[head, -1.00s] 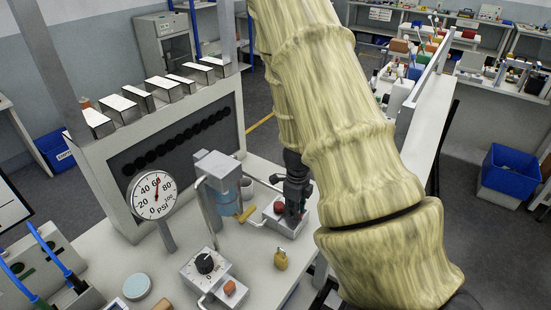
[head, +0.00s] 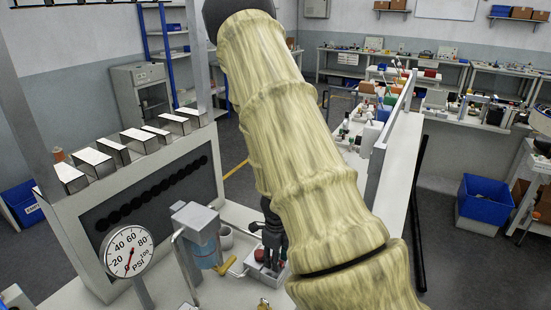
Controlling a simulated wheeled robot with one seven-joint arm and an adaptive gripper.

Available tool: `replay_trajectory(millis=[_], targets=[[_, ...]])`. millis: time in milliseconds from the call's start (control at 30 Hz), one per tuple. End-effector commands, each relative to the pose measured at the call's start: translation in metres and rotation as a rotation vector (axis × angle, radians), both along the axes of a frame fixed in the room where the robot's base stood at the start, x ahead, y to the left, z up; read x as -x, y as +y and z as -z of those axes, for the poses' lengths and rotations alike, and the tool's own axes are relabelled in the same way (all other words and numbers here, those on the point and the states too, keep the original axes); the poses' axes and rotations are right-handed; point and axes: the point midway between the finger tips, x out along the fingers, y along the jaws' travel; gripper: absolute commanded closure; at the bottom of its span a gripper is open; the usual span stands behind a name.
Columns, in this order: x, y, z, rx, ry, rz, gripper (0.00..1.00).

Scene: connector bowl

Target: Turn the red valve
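A red valve knob (head: 260,254) sits on a small grey box (head: 254,272) on the bench, low in the middle of the head view. My dark gripper (head: 272,262) points down at the box from above, at the right side of the red knob, and hides part of it. The fingertips are small and dark, so I cannot tell whether they touch the knob or how far apart they are.
A round pressure gauge (head: 127,252) with a red needle stands at the left. A grey-and-blue cylinder unit (head: 200,235), a yellow handle (head: 240,269) and a white cup (head: 226,238) are close left of the gripper. A brass padlock (head: 264,303) lies in front.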

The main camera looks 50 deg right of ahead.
Motion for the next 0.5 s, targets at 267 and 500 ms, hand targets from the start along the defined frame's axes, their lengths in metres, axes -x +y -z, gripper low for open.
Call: replay_trajectory(millis=[267, 500], targets=[[-0.001, 0.0, -0.001, 0.0, -0.001, -0.003, 0.62], [-0.002, 0.0, -0.019, 0.003, -0.001, -0.005, 0.62]])
